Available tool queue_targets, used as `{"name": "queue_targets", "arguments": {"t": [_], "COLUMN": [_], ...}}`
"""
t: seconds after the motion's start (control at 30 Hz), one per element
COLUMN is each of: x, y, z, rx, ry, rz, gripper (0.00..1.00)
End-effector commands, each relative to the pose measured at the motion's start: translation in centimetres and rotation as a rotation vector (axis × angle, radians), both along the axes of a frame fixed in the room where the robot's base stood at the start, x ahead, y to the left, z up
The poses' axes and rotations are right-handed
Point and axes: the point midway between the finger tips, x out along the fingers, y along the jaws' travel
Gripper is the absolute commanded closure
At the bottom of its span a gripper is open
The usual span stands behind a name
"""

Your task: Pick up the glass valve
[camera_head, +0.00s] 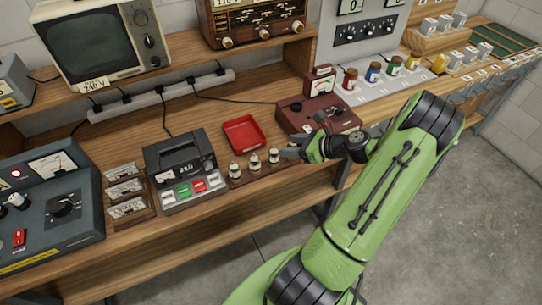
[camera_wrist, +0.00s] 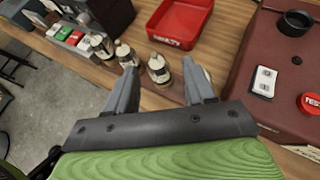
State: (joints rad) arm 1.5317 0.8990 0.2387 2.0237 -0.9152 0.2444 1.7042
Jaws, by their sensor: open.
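In the wrist view, the right valve (camera_wrist: 158,69) shows beyond and between my fingertips (camera_wrist: 160,74). The middle valve (camera_wrist: 125,55) is just left of it, and the left valve (camera_wrist: 101,45) is farther left. I cannot tell whether the fingers touch any valve.
A red tray (camera_head: 243,134) lies behind the valves. A maroon tester box (camera_head: 310,115) stands close to my gripper on the right. A dark device (camera_head: 180,157) with coloured buttons stands to the left. The bench's front edge is just before the strip.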

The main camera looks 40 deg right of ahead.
Motion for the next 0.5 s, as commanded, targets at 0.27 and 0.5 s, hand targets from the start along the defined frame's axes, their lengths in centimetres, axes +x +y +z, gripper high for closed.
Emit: {"name": "queue_targets", "arguments": {"t": [0.27,0.5], "x": [3.5,6.6], "y": [1.4,2.9], "z": [-2.1,-4.0], "rx": [0.0,-0.001], "ry": [0.0,0.0], "rz": [0.004,0.004], "gripper": [0.46,0.46]}}
